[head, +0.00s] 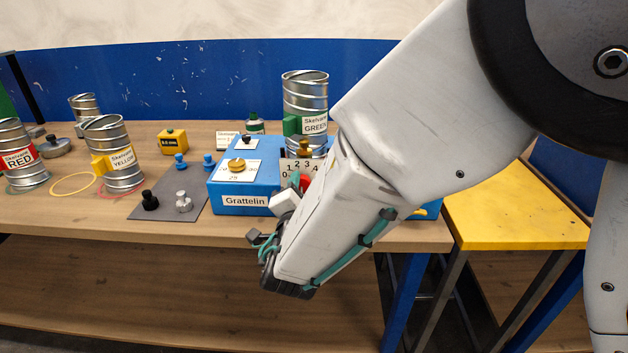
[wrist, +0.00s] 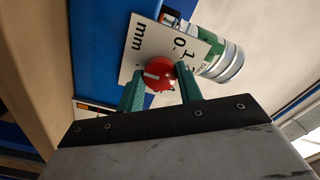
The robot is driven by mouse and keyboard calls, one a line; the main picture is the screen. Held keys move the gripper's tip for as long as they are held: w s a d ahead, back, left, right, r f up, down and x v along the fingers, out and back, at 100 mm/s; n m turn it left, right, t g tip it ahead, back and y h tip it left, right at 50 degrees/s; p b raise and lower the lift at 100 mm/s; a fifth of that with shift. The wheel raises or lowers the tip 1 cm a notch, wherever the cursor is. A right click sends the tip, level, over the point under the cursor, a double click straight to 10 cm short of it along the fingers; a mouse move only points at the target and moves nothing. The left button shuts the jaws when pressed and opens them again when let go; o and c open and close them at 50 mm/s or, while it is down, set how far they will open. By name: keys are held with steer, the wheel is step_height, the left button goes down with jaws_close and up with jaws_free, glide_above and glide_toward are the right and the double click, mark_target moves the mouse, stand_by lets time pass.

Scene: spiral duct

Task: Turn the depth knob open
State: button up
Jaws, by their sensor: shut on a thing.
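The red depth knob (wrist: 158,74) has a white pointer mark and sits on a white scale plate (wrist: 146,44) marked with numbers and "mm". In the wrist view my gripper (wrist: 160,84) has its two green fingers on either side of the knob, shut on it. The pointer lies across the knob, towards the left finger; its exact reading is unclear. In the head view the knob (head: 305,182) shows only as a small red patch on the front of the blue Grattelin box (head: 245,202). My arm hides most of it and the right part of the box.
A metal duct labelled GREEN (head: 306,92) stands behind the knob. On the box's left is a brass knob (head: 237,165). Ducts labelled YELLOW (head: 118,172) and RED (head: 22,172) stand at left. A grey mat (head: 165,205) holds small blue, black and silver knobs. A yellow table (head: 515,215) is at right.

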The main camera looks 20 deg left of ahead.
steer(key=shift+s+f+n, duration=0.1)
steer(key=shift+n, duration=0.8)
steer(key=o, duration=1)
steer(key=v, duration=0.7)
steer(key=shift+s, duration=0.4)
